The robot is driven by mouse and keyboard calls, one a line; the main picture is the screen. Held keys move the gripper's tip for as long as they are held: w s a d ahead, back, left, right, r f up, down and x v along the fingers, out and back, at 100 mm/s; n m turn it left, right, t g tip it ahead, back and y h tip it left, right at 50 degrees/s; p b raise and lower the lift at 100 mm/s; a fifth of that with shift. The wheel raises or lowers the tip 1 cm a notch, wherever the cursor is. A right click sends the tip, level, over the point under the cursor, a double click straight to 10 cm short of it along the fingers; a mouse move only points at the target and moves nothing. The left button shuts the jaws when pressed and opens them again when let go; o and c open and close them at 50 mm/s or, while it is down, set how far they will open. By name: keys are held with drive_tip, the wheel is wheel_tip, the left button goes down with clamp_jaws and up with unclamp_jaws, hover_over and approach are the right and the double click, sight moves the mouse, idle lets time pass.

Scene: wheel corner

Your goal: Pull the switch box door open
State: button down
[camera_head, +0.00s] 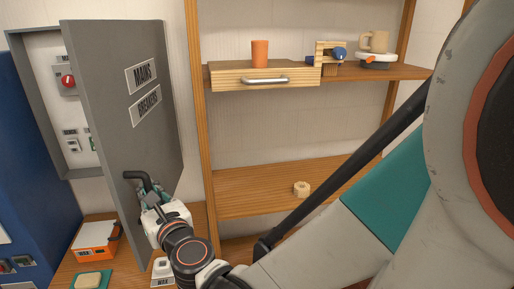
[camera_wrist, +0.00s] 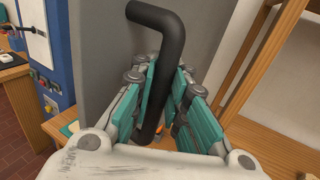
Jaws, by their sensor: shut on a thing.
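The grey switch box door (camera_head: 112,85) stands swung well out from its box, with labels reading MAINS and BREAKER. The grey box frame (camera_head: 27,82) behind it shows a red rotary switch (camera_head: 67,81) and small breakers inside. A black bent handle (camera_head: 140,176) is on the lower part of the door; in the wrist view the handle (camera_wrist: 172,50) runs down between my teal fingers. My gripper (camera_head: 150,196) is shut on the handle. The handle's lower end is partly hidden by the fingers.
Below the door, a wooden surface holds an orange and white device (camera_head: 95,238) and a teal tray with a yellow block (camera_head: 90,281). A blue cabinet (camera_head: 25,170) stands left.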

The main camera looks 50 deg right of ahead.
drive_tip(key=shift+s+d, duration=0.1)
drive_tip(key=shift+s, duration=0.3)
drive_tip(key=c, duration=1.8)
unclamp_jaws()
drive_tip(key=shift+o, duration=1.2)
drive_tip(key=shift+s, duration=0.1)
drive_tip(key=s+a, duration=0.1)
drive_tip(key=s, duration=0.6)
drive_tip(key=shift+a, duration=0.3)
